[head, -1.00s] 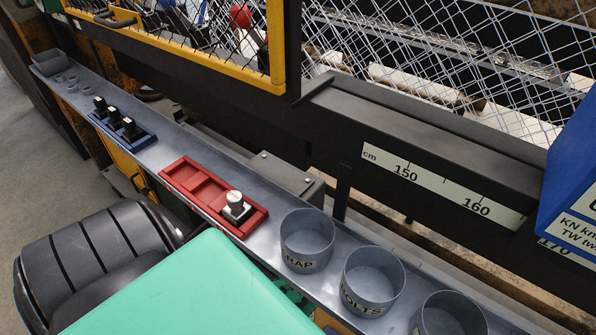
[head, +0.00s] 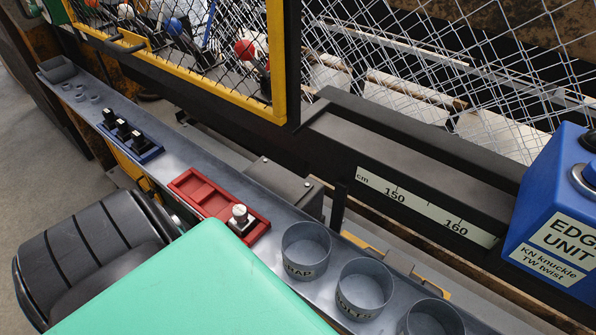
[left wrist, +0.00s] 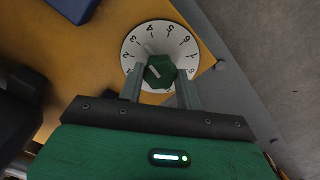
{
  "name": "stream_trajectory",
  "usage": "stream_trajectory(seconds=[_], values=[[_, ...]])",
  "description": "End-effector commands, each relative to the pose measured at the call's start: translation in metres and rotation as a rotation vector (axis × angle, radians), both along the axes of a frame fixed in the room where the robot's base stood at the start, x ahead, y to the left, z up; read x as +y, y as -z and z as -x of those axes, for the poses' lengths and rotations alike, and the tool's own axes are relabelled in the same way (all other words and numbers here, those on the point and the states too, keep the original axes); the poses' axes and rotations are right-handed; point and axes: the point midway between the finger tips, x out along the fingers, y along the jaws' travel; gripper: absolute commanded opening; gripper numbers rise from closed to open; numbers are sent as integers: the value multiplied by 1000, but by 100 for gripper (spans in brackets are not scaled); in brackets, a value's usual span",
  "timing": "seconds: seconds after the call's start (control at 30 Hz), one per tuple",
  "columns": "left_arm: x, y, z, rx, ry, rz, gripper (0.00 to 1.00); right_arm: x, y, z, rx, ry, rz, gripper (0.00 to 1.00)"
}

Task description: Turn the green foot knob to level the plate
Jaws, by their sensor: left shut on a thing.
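The green knob (left wrist: 159,71) sits at the centre of a round white dial (left wrist: 148,45) with black numbers, in the left wrist view. A pale pointer mark shows on the knob. The dial is on a yellow-orange panel (left wrist: 92,72). My left gripper (left wrist: 160,80) has its two grey fingers on either side of the knob and is shut on it. In the head view neither the knob nor my gripper shows; my green arm part covers the lower middle. I cannot make out which part is the plate. My right gripper is in neither view.
A grey shelf (head: 180,147) carries a blue tray (head: 143,157) with black pieces, a red tray (head: 190,187) with a pale-knobbed piece, and grey cups (head: 305,247). A blue box (head: 553,215) stands at right. Wire mesh (head: 430,70) is behind. A black seat (head: 85,255) is at lower left.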

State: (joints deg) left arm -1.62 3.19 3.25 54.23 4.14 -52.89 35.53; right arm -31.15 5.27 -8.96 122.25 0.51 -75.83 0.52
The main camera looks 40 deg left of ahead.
Motion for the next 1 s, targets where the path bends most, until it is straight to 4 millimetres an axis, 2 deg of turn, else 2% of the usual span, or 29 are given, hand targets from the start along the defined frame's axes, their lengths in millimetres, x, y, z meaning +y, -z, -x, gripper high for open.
stream_trajectory(seconds=[0.33,0.9,0.93,1.0], values=[[0,-1,-1,-2,-149,-1,12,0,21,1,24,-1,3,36],[0,0,-2,-4,-178,-1,12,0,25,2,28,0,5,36],[0,0,-2,-4,-178,-1,39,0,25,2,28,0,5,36],[1,0,-2,-4,-177,-1,53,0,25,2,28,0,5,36]])
